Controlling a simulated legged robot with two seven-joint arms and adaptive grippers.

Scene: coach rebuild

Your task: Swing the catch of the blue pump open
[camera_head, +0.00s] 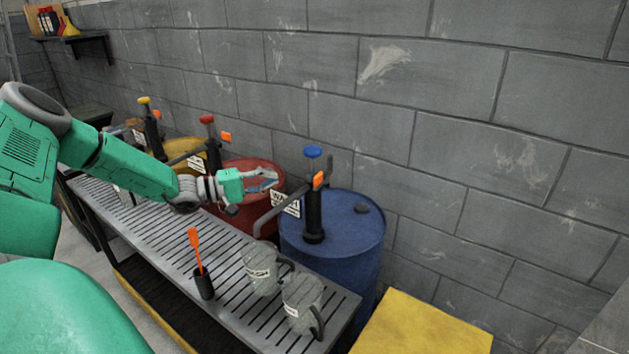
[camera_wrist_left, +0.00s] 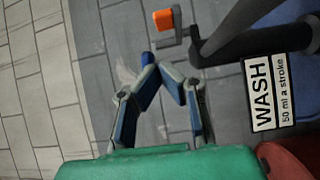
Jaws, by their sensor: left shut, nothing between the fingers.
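The blue pump (camera_head: 313,213) stands upright on the blue drum, with a blue knob on top and a grey spout reaching left. Its orange-tipped catch (camera_head: 318,180) sits at the pump's upper part, and shows in the left wrist view (camera_wrist_left: 163,21) beside the dark pump body (camera_wrist_left: 235,45). My left gripper (camera_head: 273,183) is shut and empty, left of the pump and apart from the catch. In the left wrist view its fingertips (camera_wrist_left: 160,72) meet below the catch. A WASH label (camera_wrist_left: 270,92) hangs by the spout. My right gripper is not in view.
The blue drum (camera_head: 352,232) stands against the block wall. Red (camera_head: 262,172) and yellow (camera_head: 186,150) drums with pumps stand farther left. The slatted bench (camera_head: 225,262) in front holds two jugs and a black cup (camera_head: 204,284) with an orange tool. A yellow surface (camera_head: 420,330) lies front right.

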